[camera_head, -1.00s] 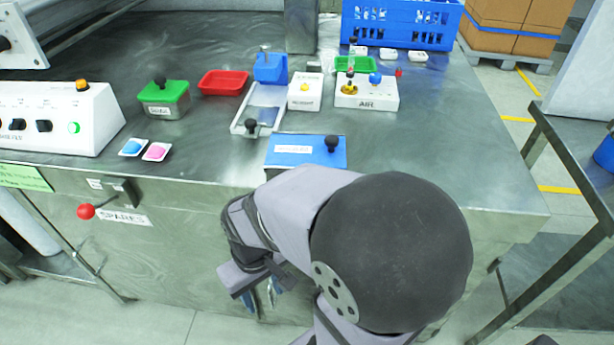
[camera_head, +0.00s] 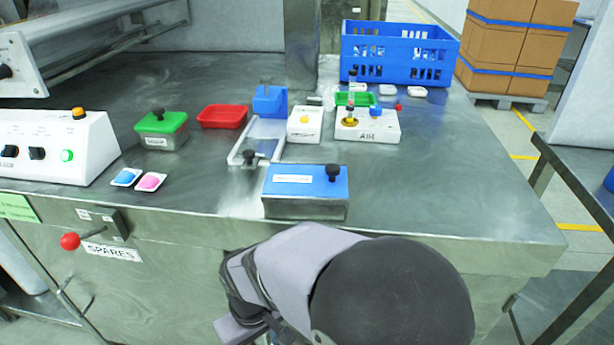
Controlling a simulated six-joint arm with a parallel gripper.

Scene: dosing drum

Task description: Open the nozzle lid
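A steel box with a blue lid (camera_head: 306,181) stands at the front edge of the steel table. The lid has a black knob (camera_head: 333,171) and a white label too small to read; I take it for the nozzle lid. It lies flat and closed on the box. A second steel box with a green lid (camera_head: 162,122) and black knob stands further left, also closed. My gripper (camera_head: 250,330) is low at the bottom edge of the view, in front of the table and below the blue lid, apart from it. Its fingertips are cut off by the picture edge.
Behind the blue lid are a clear slide tray (camera_head: 262,136) with a black knob, a white box (camera_head: 305,124) and the AIR unit (camera_head: 367,126). A red tray (camera_head: 222,116) and blue crate (camera_head: 400,50) stand further back. The table right of the lid is clear.

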